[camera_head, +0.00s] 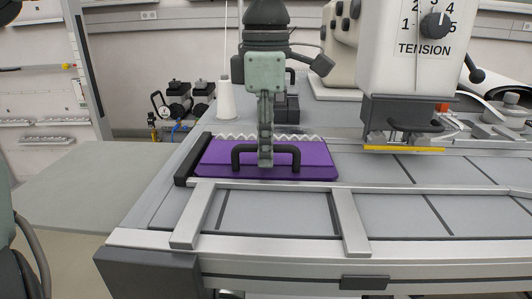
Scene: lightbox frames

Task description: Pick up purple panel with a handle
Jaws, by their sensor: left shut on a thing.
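The purple panel (215,160) lies flat at the left end of the grey machine table, beside a black end block. A black U-shaped handle (285,150) stands on top of the panel. My left gripper (265,160) points straight down at the handle's middle and is shut on its bar. The gripper hides part of the handle and of the panel behind it. The panel appears to rest on the table surface; a small gap beneath it cannot be told. My right gripper is not in view.
A large white sewing machine head (415,50) marked TENSION stands to the right, with a yellow-edged foot (404,149). A white thread cone (225,98) stands behind the panel. Metal rails (350,220) cross the table in front. A grey side surface (85,185) at left is clear.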

